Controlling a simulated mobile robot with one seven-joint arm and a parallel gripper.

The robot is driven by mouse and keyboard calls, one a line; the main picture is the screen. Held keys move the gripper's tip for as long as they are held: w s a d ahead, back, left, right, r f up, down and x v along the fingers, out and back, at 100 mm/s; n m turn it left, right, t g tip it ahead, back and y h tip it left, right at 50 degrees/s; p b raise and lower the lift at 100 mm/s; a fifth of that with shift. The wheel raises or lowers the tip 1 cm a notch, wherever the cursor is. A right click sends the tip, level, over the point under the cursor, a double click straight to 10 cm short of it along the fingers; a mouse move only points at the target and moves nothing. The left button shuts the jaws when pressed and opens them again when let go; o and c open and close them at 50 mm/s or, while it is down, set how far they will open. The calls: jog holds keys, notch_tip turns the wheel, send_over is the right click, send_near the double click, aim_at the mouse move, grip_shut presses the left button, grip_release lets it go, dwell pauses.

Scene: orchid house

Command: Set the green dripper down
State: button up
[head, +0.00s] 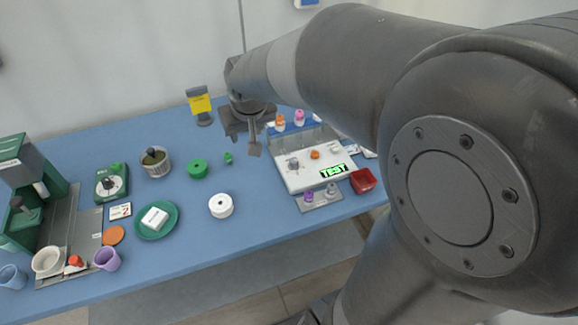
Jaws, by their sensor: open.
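A small green piece (228,158), which looks like the green dripper, rests on the blue table right of a green roll (197,168). Its exact shape is too small to make out. My gripper (251,142) is open above the table, up and to the right of the green piece and apart from it. Nothing shows between its fingers. One finger shows clearly; the other is partly hidden by the gripper body.
A white tray with a TEST label (334,171) and a red bin (363,181) stand to the right. A white roll (221,205), a green plate (174,225), a pot (156,162) and a green machine (32,170) stand left. The blue table's (250,230) front middle is clear.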

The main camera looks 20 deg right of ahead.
jog(key=s+d+r, duration=0.2)
jog(key=s, duration=0.7)
jog(key=s+d+r+m, duration=0.1)
jog(key=s+r, duration=0.2)
jog(key=s, duration=0.7)
jog(key=shift+s+d+t, duration=0.15)
jog(key=shift+d+t, duration=0.15)
jog(key=shift+d, duration=0.05)
